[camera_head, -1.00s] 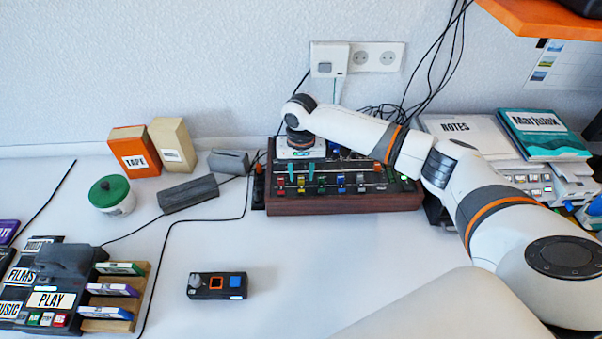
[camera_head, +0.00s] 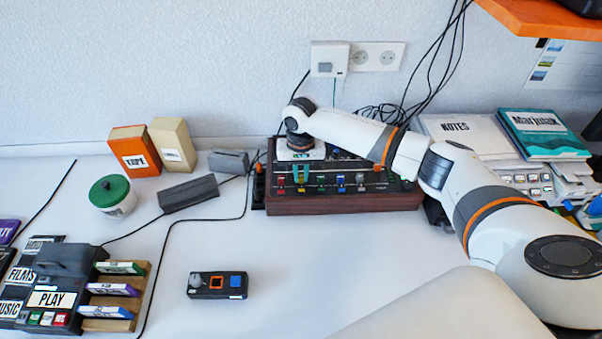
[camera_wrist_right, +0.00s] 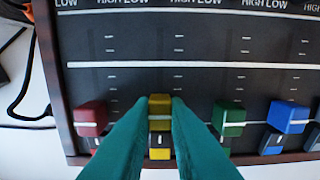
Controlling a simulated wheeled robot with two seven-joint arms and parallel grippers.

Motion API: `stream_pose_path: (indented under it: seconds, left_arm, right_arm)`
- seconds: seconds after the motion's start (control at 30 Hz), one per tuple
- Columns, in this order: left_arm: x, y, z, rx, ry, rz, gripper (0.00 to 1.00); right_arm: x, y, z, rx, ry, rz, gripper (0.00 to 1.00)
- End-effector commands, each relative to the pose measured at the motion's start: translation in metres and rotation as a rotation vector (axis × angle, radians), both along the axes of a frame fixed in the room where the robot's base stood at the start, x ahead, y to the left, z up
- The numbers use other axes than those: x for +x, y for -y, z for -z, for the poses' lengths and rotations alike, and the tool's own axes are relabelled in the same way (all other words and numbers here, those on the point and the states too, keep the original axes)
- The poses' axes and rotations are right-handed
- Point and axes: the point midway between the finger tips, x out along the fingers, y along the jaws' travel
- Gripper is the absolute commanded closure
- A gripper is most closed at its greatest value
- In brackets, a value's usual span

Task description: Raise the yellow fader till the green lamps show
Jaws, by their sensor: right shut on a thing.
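The yellow fader (camera_wrist_right: 160,103) is on the dark mixer panel, between the red fader (camera_wrist_right: 90,118) and the green fader (camera_wrist_right: 228,119). Its cap stands about level with theirs. My right gripper (camera_wrist_right: 161,110) has its two teal fingers shut on the yellow cap, one on each side. In the head view the right gripper (camera_head: 301,178) reaches down onto the wood-sided mixer (camera_head: 340,205). The arm and wrist cover much of the mixer's upper part, and I cannot make out lit green lamps. My left gripper is not in view.
The blue fader (camera_wrist_right: 289,117) stands right of the green one. A small black box with knob and buttons (camera_head: 217,285) lies on the clear table in front. A green-lidded jar (camera_head: 112,196) and grey blocks (camera_head: 188,193) stand left; a white stack (camera_head: 462,135) stands right.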

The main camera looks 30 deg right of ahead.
Motion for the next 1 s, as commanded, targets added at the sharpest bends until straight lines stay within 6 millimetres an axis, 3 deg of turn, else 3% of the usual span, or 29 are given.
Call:
stream_pose_path:
  seconds: [0.2,0.53,0.57,0.7,1.0]
  left_arm:
    - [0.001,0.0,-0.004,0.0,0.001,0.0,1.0]
    - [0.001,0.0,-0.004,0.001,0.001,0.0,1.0]
    - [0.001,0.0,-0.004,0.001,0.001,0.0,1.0]
    - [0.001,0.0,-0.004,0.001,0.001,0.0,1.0]
    - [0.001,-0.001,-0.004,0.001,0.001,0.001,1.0]
  right_arm:
    - [0.019,0.009,-0.001,0.001,0.0,0.002,1.0]
    - [0.022,0.011,0.0,0.0,-0.001,0.001,1.0]
    - [0.022,0.011,0.0,0.0,-0.001,0.001,0.84]
    - [0.021,0.011,0.0,0.0,-0.001,0.001,0.64]
    - [0.022,0.011,-0.002,0.0,-0.001,0.001,0.64]
